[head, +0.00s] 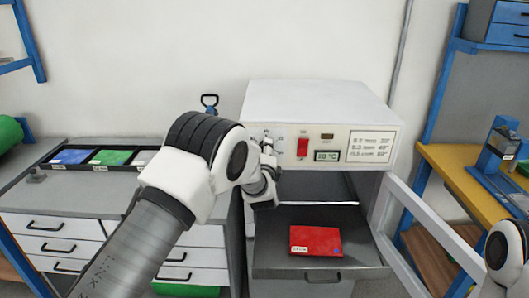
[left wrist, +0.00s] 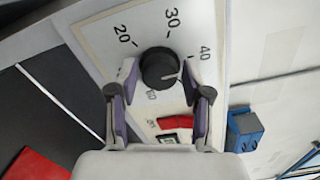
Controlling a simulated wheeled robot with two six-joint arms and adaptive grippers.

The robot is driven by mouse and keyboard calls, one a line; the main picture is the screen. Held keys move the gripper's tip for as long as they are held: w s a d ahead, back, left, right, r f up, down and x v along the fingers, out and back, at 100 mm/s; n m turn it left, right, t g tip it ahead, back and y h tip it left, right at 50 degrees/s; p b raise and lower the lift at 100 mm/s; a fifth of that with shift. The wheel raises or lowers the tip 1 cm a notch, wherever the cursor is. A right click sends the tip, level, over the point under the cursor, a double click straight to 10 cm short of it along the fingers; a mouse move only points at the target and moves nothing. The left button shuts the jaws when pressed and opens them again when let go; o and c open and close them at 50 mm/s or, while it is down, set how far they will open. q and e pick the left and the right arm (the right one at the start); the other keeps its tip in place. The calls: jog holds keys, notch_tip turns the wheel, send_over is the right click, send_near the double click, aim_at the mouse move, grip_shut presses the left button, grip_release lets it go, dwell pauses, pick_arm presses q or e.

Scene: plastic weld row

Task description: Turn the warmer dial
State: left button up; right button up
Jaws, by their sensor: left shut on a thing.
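The warmer (head: 310,98) is a white box with a control panel on its front. Its black round dial (left wrist: 158,68) shows in the left wrist view, on a plate marked 20, 30 and 40, with another number partly covered below. A pale mark on the dial points right and slightly down in that view. My left gripper (left wrist: 160,88) has its two fingers on either side of the dial and is shut on it. In the head view my left gripper (head: 266,172) and arm cover most of the dial. My right gripper is out of view.
The panel has a red switch (head: 303,147) and a small display (head: 327,156) in °C. A red sheet (head: 316,241) lies on the grey surface below the opening. Black trays with blue and green sheets (head: 110,157) are at left; a yellow bench (head: 465,180) is at right.

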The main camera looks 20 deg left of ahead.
pick_arm(q)
jog(key=o, duration=1.2)
jog(key=shift+c, duration=0.2)
jog(key=v, duration=1.2)
